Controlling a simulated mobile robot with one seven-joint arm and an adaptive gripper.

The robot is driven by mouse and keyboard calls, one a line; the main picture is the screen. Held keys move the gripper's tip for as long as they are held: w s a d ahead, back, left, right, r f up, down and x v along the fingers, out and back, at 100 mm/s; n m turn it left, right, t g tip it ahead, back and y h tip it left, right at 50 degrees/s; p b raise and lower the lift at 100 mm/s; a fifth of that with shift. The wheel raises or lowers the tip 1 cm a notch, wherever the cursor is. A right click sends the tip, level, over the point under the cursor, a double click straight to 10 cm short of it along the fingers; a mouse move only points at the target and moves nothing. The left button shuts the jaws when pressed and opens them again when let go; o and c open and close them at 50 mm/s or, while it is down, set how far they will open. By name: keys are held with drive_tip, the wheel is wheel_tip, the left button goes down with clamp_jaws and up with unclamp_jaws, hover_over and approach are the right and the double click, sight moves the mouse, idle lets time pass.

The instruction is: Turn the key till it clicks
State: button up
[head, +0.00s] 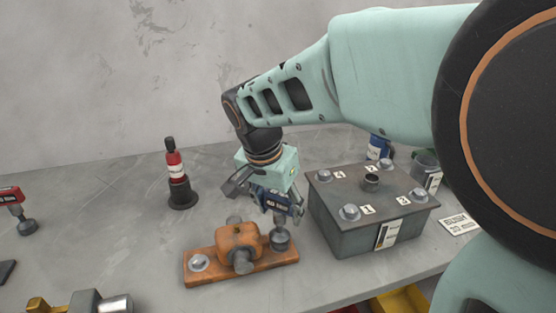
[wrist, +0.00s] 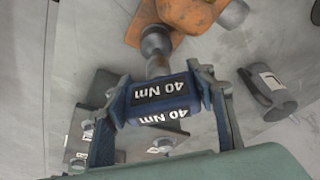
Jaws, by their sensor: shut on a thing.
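A blue key marked 40 Nm (head: 274,200) is in my gripper (head: 277,205), below the mint wrist. In the wrist view the gripper (wrist: 160,100) has a finger on each side of the blue key (wrist: 162,98). The key's grey shaft and socket (wrist: 156,45) point to the right end of an orange fixture (head: 238,240). In the head view the socket (head: 280,238) stands upright at that end and hides what is under it. I cannot tell whether it is fully seated. A bolt (head: 198,263) shows at the fixture's left end.
A dark box (head: 345,239) with several numbered bolts on its lid stands close on the right. A red key (head: 174,165) stands in a black holder at the back left. Another blue item (head: 378,147) is behind the box. A brass and steel part (head: 85,302) lies front left.

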drive_tip(key=shift+f+b, duration=0.55)
drive_tip(key=shift+f, duration=0.05)
drive_tip(key=o, duration=1)
drive_tip(key=shift+c, duration=0.2)
drive_tip(key=c, duration=1)
drive_tip(key=shift+o, duration=0.2)
